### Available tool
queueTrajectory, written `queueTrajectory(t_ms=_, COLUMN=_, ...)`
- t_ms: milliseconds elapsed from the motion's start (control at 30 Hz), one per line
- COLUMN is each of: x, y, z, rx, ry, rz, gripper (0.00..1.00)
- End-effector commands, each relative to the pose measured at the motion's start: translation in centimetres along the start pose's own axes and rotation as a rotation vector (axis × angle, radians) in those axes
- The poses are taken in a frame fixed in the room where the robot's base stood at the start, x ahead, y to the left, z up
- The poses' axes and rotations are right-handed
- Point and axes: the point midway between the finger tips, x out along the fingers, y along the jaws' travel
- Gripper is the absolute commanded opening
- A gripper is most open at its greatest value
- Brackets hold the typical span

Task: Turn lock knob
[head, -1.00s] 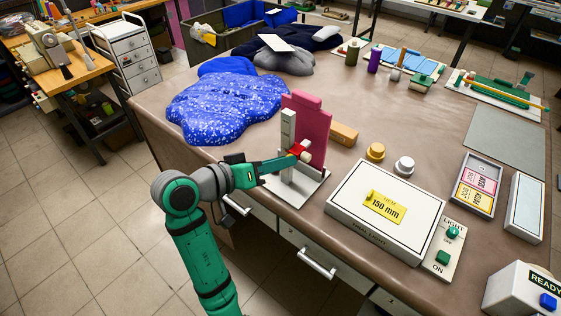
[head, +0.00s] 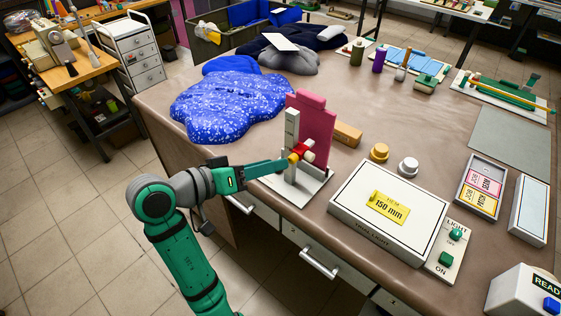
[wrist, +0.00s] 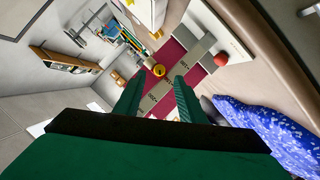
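A fixture stands near the table's front edge: a grey upright post (head: 291,128), a pink panel (head: 318,125) behind it and a pale base plate (head: 313,190). A yellow knob (head: 293,158) sits on the post, with a red part (head: 301,148) beside it. In the wrist view the yellow knob (wrist: 158,71) lies ahead, between the lines of the fingers, and a red ball (wrist: 221,59) is to its right. My gripper (head: 284,163) is just left of the yellow knob. In the wrist view my gripper's green fingers (wrist: 158,92) are apart, with nothing between them.
A yellow cap (head: 379,152) and a white cap (head: 408,166) stand behind the box. A blue bagged comforter (head: 232,105) lies left of the fixture.

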Motion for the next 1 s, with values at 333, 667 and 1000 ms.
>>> queueTrajectory(t_ms=333, x=-5.3, y=0.0, z=-0.1, rx=0.001, ry=0.002, rz=-0.001, gripper=0.36)
queueTrajectory(t_ms=667, x=-6.0, y=0.0, z=0.0, rx=0.0, ry=0.0, rz=-0.001, gripper=0.36)
queueTrajectory(t_ms=1000, x=-6.0, y=0.0, z=0.0, rx=0.001, ry=0.0, rz=0.0, gripper=0.36)
